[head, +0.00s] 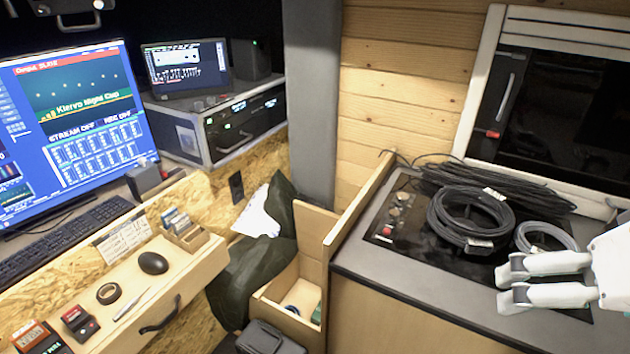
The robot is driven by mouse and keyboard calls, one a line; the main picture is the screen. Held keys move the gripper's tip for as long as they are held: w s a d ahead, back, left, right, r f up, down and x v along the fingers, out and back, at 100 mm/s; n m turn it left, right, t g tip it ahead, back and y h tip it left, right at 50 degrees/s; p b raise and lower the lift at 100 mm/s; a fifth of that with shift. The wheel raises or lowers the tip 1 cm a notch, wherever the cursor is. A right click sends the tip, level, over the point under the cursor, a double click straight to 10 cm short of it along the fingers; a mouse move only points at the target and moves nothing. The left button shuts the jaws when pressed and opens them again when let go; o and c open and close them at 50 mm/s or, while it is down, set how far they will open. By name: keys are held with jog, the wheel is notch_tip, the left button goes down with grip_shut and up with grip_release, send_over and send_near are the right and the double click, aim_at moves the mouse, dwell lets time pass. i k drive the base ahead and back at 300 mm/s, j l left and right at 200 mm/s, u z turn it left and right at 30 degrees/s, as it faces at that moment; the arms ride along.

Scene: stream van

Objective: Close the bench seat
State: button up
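An open wooden compartment (299,287) stands low in the middle of the head view, between the desk and the counter. A few small items lie inside it. A thin plywood panel (347,213) stands upright along its right side, against the counter; it looks like the raised bench seat lid, but I cannot be sure. My gripper (507,285) is at the right edge, pointing left over the counter, well to the right of the compartment and panel. It appears to hold nothing. Its two fingers lie close together, and I cannot tell whether the tips meet.
Black cable coils (471,219) and a control panel (398,217) lie on the grey-edged counter (400,298) left of my gripper. A dark green cloth or bag (257,268) and a dark case (270,338) crowd the compartment. A drawer (160,290) stands open at left.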

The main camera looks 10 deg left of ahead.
aim_at(314, 223)
jog(key=u, duration=0.9)
jog(key=i+l+z, duration=0.1)
jog(key=i+z, duration=0.15)
jog(key=i, duration=0.1)
